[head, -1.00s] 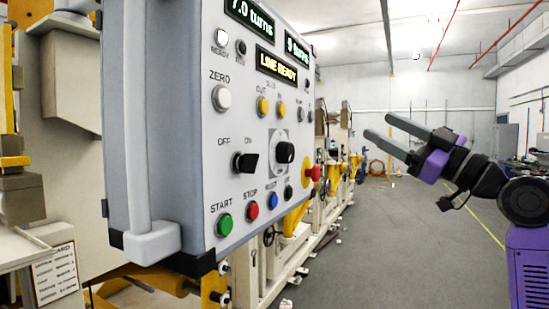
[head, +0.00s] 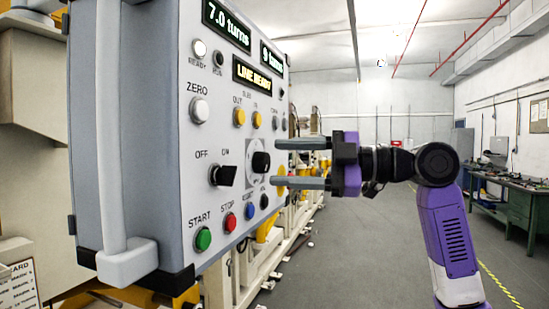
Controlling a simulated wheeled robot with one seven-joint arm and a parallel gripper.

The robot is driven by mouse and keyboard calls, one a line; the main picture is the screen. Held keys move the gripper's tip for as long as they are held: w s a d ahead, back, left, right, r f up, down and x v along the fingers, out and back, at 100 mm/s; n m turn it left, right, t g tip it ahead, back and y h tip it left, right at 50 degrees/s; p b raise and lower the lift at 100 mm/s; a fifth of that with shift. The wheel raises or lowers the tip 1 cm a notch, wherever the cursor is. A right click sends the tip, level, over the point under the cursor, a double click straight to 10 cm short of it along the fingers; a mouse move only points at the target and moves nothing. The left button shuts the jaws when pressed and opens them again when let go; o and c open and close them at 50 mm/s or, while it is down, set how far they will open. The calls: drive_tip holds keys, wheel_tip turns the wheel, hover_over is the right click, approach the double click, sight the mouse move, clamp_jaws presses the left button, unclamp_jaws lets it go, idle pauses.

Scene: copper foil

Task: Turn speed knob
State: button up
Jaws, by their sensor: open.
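A round black knob (head: 261,162) sits on a pale round dial plate on the front of the grey control panel (head: 215,120); I take it to be the speed knob. My gripper (head: 278,163) is open, with its two grey fingers one above the other and pointing left at the panel. The fingertips are just right of the knob in the picture, one above its height and one below. No contact with the knob shows, and the exact gap is hard to tell. Nothing is between the fingers.
An OFF/ON switch (head: 222,175) is left of the knob. Green start (head: 203,239), red stop (head: 230,223) and blue (head: 250,210) buttons run below. A display (head: 259,76) reads LINE READY. A workbench (head: 510,190) stands at right; the floor between is clear.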

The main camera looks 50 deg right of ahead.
sight(262, 162)
drive_tip(key=shift+x, duration=1.25)
drive_tip(key=shift+d, duration=0.1)
clamp_jaws()
drive_tip(key=shift+m, duration=0.3)
